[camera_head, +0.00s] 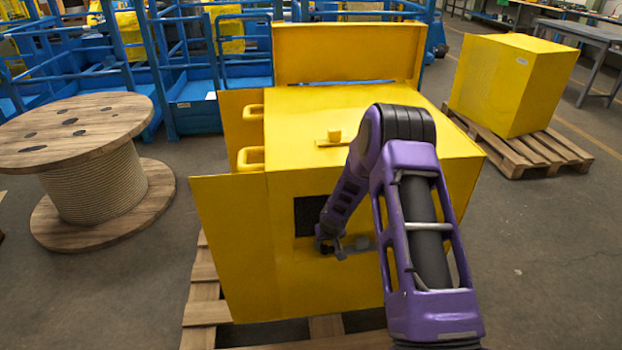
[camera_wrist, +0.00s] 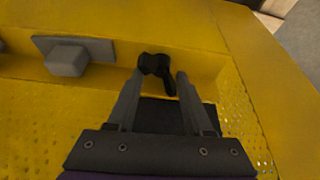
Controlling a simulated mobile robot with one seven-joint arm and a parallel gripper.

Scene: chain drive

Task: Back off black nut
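A black part (camera_wrist: 152,64), which looks like the black nut with a short arm or stem hanging from it, sits at the yellow ledge in the wrist view. My gripper (camera_wrist: 161,76) has its two grey fingers on either side of this part, with the tips close to it. I cannot tell whether both fingers press on it. In the head view my gripper (camera_head: 331,246) is at the front face of the yellow housing (camera_head: 300,200), beside the dark opening (camera_head: 308,215). The nut is too small to make out there.
A grey block on a plate (camera_wrist: 67,60) stands left of the fingers. A dark opening (camera_wrist: 165,115) lies below them. Yellow side panels (camera_head: 235,245) stick out at the left. A wooden spool (camera_head: 95,185) and a yellow crate on a pallet (camera_head: 510,85) stand apart.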

